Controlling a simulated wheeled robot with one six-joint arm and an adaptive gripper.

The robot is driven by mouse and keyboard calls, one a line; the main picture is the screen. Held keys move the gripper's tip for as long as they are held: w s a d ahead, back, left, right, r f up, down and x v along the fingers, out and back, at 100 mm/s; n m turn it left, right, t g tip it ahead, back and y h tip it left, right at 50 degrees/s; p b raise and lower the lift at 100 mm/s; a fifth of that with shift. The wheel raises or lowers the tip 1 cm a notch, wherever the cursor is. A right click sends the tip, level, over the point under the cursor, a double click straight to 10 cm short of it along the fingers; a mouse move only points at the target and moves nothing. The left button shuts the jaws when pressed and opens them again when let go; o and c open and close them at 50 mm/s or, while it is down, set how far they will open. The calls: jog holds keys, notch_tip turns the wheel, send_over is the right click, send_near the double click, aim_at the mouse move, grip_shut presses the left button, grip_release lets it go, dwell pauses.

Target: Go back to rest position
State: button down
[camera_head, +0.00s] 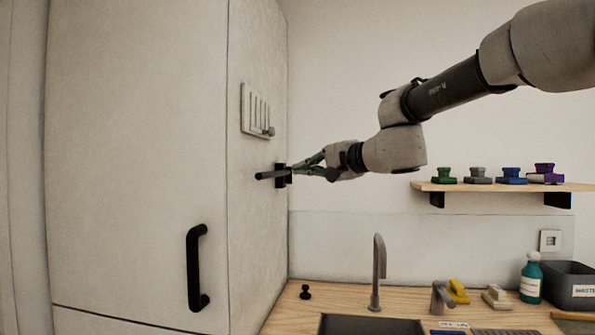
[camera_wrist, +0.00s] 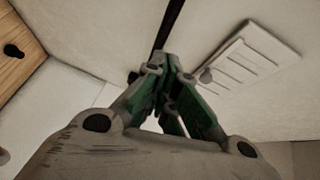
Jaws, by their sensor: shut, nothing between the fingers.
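My gripper (camera_head: 296,171) is at the end of my outstretched arm, close to the side face of the tall pale cabinet (camera_head: 140,150). Its green fingers are shut with nothing between them; they also show in the wrist view (camera_wrist: 165,80). A dark bar (camera_head: 264,176) on a black mount sits on the cabinet side just at the fingertips. In the wrist view the bar (camera_wrist: 168,27) runs upward beyond the fingertips. Whether the fingers touch it, I cannot tell.
A slotted white panel (camera_head: 250,108) is above the bar. The counter (camera_head: 280,318) holds a tap (camera_head: 378,270), soap bottle (camera_head: 531,280) and grey bin (camera_head: 570,285). A shelf (camera_head: 500,187) with several coloured items is at right. Open air lies between arm and counter.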

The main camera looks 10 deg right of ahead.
jog(key=s+d, duration=0.2)
jog(key=s, duration=0.3)
jog(key=s+d+f+n+g+h, duration=0.1)
jog(key=s+d+f+n+g, duration=0.2)
jog(key=f, duration=0.4)
jog(key=s+d+f+n+g+h, duration=0.1)
jog(key=s+d+f+g+h, duration=0.1)
jog(key=s+d+f, duration=0.3)
jog(key=s+d+f+n+g+h, duration=0.3)
jog(key=s+d+f+h, duration=0.4)
jog(key=s+d+f, duration=0.6)
jog(key=s+d+n, duration=0.1)
jog(key=s+d, duration=0.1)
jog(key=s, duration=0.1)
jog(key=shift+s+f+h, duration=0.15)
jog(key=shift+s+h, duration=0.15)
jog(key=shift+s, duration=0.1)
